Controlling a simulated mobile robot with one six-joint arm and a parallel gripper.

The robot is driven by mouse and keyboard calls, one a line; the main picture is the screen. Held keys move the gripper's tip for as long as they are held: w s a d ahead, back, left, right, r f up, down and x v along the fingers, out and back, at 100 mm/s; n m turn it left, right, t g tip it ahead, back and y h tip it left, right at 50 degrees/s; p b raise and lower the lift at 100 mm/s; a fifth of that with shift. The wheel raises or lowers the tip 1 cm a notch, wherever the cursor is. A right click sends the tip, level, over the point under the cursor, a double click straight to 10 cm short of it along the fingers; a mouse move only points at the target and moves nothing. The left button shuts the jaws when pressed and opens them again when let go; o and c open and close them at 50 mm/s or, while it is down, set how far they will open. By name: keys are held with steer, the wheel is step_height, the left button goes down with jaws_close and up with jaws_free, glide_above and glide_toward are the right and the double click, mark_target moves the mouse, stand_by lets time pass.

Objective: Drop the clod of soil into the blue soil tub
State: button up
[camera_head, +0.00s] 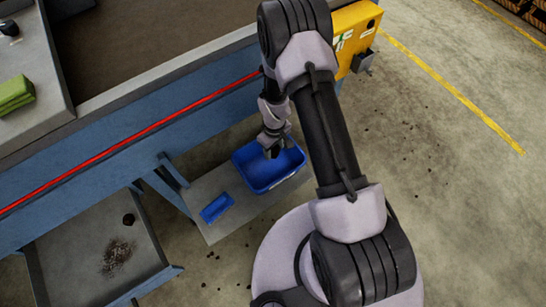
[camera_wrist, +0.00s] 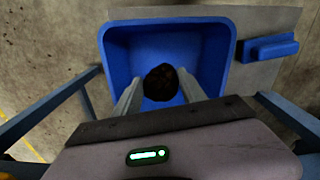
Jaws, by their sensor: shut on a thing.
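The blue soil tub (camera_head: 268,181) stands on a grey shelf beside the grader in the head view. It also shows in the wrist view (camera_wrist: 218,52), with its open top facing my camera. My gripper (camera_wrist: 159,92) is over the tub, its two pale fingers pointing down towards it. It is shut on a dark brown clod of soil (camera_wrist: 161,82), which shows between the fingers against the tub's inside. In the head view my gripper (camera_head: 274,150) is at the tub's back rim, and the clod is hard to make out. How far the clod is above the tub's floor I cannot tell.
A smaller blue object (camera_head: 217,208) lies on the grey shelf (camera_head: 210,232), left of the tub. A grey tray (camera_head: 75,250) at lower left holds a dark lump (camera_head: 128,219) and loose soil. The grader's blue side (camera_head: 130,122) with a red line runs behind the tub.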

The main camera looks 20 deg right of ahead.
step_height(320, 180, down, 6)
steer(key=b, duration=0.3)
steer(key=shift+s+a+r, duration=0.1)
steer(key=shift+r, duration=0.05)
steer(key=o, duration=1.5)
steer(key=shift+r, duration=0.1)
step_height(320, 180, up, 17)
steer(key=p, duration=0.6)
steer(key=shift+r, duration=0.2)
